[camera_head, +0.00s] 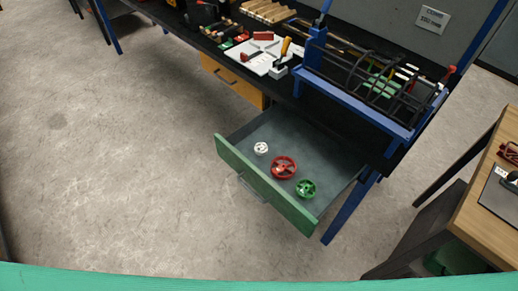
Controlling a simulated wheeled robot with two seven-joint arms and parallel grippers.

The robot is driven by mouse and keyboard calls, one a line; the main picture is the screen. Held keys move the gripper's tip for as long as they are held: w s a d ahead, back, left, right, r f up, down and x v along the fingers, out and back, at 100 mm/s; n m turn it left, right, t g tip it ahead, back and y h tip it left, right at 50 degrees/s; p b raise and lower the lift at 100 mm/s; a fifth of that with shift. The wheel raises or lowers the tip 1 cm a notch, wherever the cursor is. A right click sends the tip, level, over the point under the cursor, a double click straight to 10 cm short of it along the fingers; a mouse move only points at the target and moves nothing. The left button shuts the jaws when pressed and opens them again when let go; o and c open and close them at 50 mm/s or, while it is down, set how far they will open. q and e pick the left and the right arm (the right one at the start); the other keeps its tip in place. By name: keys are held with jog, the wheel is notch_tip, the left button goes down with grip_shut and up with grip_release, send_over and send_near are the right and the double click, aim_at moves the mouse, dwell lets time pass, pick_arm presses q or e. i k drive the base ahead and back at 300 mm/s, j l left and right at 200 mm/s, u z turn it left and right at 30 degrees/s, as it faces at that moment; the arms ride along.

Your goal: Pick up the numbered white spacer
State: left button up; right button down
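The white spacer (261,149) is a small round wheel lying in the open drawer (235,164), toward its left front. It is too small for me to read a number on it. A larger red spacer (284,167) lies to its right, and a green spacer (306,189) lies further right. The three are apart from each other. Neither of my grippers shows in the head view.
The drawer with a green front hangs open below the black workbench (285,88). A rebar cage (365,75) in a blue frame and several tools stand on the bench. A wooden table (480,200) stands at the right. The floor (120,160) at the left is clear.

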aim_at(260, 148)
jog(key=l+u, duration=0.2)
jog(key=l, duration=0.5)
jog(key=k+l+u, duration=0.15)
jog(key=l, duration=0.55)
